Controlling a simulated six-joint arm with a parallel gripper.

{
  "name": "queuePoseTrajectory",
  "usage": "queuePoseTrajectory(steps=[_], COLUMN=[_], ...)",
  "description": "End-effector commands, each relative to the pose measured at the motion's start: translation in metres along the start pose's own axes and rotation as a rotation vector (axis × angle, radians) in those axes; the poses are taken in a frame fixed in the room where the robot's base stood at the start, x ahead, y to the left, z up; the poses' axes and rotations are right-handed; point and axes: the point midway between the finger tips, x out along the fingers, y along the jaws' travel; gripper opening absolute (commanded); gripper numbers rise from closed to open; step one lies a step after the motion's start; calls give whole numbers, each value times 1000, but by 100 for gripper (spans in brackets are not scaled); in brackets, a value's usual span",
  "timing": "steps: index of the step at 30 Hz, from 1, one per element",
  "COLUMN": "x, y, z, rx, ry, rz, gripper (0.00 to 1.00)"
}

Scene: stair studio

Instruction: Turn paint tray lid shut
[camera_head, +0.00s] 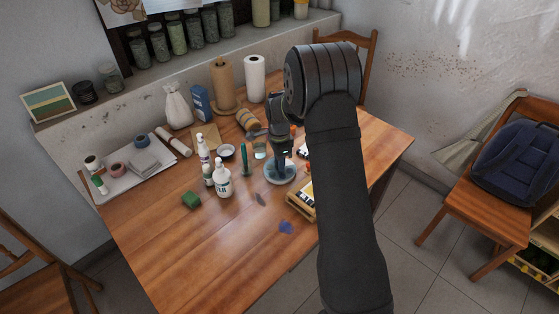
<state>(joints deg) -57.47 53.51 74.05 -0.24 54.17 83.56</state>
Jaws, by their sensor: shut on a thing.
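A round blue-grey disc, which looks like the paint tray lid (272,174), lies on the wooden table (190,250) near its middle. My gripper (282,160) points down over the disc from above and is shut on it. The fingers are small and dark here, so the exact grip is hard to see. The gripper and wrist cover the middle and back of the disc. I cannot tell how the lid sits on the tray below.
White bottles (223,182) and a green upright tube (245,160) stand left of the disc. A yellow-edged box (300,204) stands close on its right, partly behind my arm. The table's front left is clear.

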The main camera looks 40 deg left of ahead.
Motion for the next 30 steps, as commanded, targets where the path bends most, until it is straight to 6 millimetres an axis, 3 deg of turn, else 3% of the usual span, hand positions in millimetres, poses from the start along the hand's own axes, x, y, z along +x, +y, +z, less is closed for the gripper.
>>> queuePoseTrajectory(steps=[15,16,19,30], x=[-2,-2,-2,-6], y=[-1,-1,-1,-1], z=[-1,-1,-1,0], rx=[21,21,21,20], ry=[1,1,1,0], rz=[-4,-4,-4,-2], gripper=[6,30,50,50])
